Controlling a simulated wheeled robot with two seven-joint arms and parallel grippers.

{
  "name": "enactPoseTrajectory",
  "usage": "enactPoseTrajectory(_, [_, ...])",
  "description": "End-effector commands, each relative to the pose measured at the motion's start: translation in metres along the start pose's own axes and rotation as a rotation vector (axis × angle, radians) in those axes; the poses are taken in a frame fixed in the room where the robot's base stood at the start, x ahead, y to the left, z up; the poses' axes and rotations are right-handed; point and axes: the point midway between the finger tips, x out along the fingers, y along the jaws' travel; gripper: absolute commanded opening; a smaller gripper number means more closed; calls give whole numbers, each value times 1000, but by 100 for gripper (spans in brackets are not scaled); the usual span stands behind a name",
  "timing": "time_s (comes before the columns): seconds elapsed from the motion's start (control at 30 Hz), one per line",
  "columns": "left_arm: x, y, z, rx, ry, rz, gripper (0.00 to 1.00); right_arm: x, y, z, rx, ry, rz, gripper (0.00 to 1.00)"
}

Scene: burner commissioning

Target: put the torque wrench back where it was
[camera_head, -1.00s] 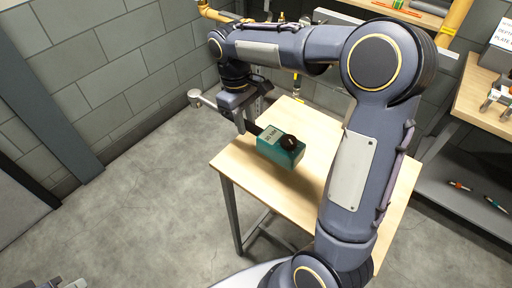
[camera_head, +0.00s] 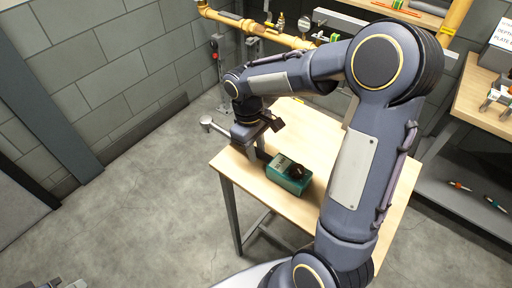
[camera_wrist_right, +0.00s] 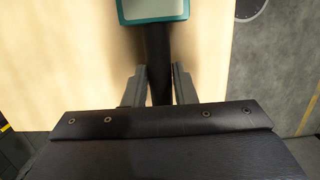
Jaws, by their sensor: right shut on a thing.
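The torque wrench appears to be the tool with a teal body (camera_head: 287,182), a pale label and a dark round knob, over the wooden table (camera_head: 232,168) near its left front edge. My right gripper (camera_wrist_right: 158,72) is shut on its black handle, which runs from between the fingers to the teal body in the wrist view. In the head view the right gripper (camera_head: 262,138) is partly hidden by its own wrist. A grey rod with a round end (camera_head: 206,121) sticks out left of it. I cannot tell whether the wrench touches the table. My left gripper is not in view.
A yellow gas pipe (camera_head: 260,31) with valves and gauges runs along the back wall. A bench (camera_head: 482,104) with metal parts and a lower shelf (camera_head: 470,180) with small tools stand at right. My right arm covers much of the table.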

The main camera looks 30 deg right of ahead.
Motion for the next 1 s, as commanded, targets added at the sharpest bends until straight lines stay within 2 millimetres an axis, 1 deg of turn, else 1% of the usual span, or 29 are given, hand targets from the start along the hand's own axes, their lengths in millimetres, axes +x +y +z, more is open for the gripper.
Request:
enactPoseTrajectory(0.07, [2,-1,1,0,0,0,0,2,0,-1,0,0,0,0])
enactPoseTrajectory(0.1, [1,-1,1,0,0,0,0,2,0,0,0,0,0,28])
enactPoseTrajectory(0.23, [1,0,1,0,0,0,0,2,0,0,0,0,0,45])
enactPoseTrajectory(0.5, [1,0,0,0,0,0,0,1,0,0,0,0,0,46])
enactPoseTrajectory(0.63, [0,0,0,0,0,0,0,-6,0,-1,0,3,1,46])
enactPoseTrajectory(0.77, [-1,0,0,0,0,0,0,-28,0,-1,1,5,1,46])
enactPoseTrajectory(1.0, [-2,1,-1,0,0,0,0,-81,0,-1,0,6,2,46])
